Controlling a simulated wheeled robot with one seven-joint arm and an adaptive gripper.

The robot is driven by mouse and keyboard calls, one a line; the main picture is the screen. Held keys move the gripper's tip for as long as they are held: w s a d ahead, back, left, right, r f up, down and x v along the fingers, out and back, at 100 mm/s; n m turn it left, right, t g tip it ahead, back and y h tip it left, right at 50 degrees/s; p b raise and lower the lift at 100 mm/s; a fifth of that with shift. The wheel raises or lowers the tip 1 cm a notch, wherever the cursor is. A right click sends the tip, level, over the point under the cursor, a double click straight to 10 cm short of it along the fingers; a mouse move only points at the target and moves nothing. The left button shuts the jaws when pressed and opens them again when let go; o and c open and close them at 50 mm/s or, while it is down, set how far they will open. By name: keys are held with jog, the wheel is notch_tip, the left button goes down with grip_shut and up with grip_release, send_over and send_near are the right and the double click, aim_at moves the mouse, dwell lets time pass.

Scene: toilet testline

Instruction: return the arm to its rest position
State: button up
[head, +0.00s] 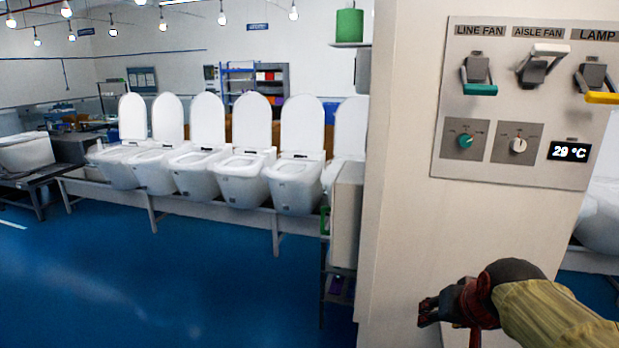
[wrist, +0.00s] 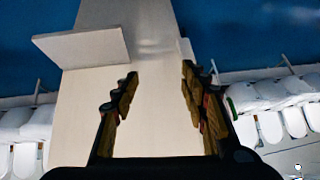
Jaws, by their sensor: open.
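My arm (head: 550,310) enters the head view at the lower right, in front of the pale pillar. My gripper (head: 440,310) points left, below the control panel and apart from it. In the wrist view my gripper (wrist: 160,78) has its two dark and tan fingers spread wide, with nothing between them but the pale pillar surface (wrist: 150,110) behind. The fingers are small and partly hidden by the wrist in the head view.
The panel (head: 475,185) carries LINE FAN, AISLE FAN and LAMP levers, two knobs and a 29 °C display. A row of white toilets (head: 240,185) stands on a rack at left. Blue floor (head: 180,280) is clear in front. A pale ledge (wrist: 85,48) juts out in the wrist view.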

jog(key=s+a+f+n+g+b, duration=0.1)
jog(key=s+a+f+b, duration=0.2)
jog(key=s+f, duration=0.3)
jog(key=s+a+f+n+b, duration=0.2)
jog(key=s+f, duration=0.4)
jog(key=s, duration=0.7)
jog(key=a+b, duration=0.1)
jog(key=a, duration=0.1)
jog(key=shift+s+a+f+g+y+b, duration=0.15)
jog(key=shift+s+a+g+y+b, duration=0.15)
jog(key=shift+a+g, duration=0.1)
